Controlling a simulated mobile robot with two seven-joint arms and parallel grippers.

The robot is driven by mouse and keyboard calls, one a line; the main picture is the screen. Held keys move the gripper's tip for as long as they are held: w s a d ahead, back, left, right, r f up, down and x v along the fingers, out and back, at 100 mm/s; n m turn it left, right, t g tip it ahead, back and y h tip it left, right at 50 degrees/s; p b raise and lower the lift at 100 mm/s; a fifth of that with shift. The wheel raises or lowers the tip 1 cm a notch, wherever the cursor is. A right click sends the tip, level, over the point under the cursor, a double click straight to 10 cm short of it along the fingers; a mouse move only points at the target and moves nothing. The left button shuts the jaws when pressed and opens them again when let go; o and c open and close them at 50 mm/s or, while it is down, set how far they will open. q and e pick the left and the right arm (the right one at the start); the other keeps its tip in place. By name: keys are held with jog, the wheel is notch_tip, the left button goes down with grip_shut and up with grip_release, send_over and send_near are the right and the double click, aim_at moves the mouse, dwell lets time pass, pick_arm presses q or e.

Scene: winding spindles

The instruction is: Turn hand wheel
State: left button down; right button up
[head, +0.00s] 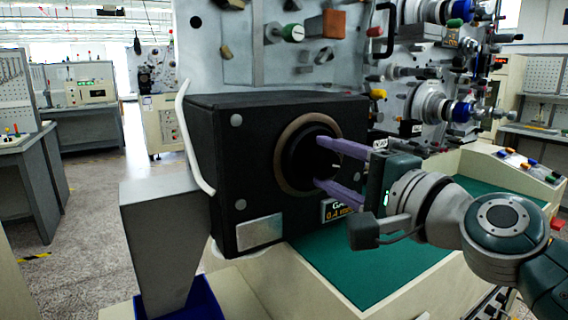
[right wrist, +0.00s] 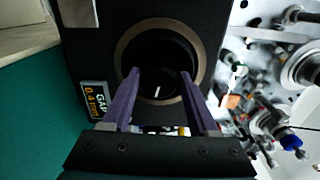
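The hand wheel (head: 306,158) is a round black wheel inside a bronze-coloured ring on the front of a black box. In the right wrist view the wheel (right wrist: 160,58) sits straight ahead, with a short white mark low on its dark face. My right gripper (head: 318,161) has two purple fingers set wide apart, with their tips at the wheel, one towards its upper side and one towards its lower side. In the right wrist view the fingers (right wrist: 160,72) stand left and right of the white mark. Whether they touch the wheel is unclear. My left gripper is out of view.
The black box (head: 235,150) carries a GAP 0.4 mm display (head: 336,210) beside the wheel. A green work surface (head: 375,255) lies below. A grey panel (head: 270,50) with knobs and spindles (head: 440,108) rises behind. A grey chute (head: 160,235) stands at left.

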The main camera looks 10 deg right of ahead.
jog(key=o, duration=0.3)
jog(key=v, duration=1)
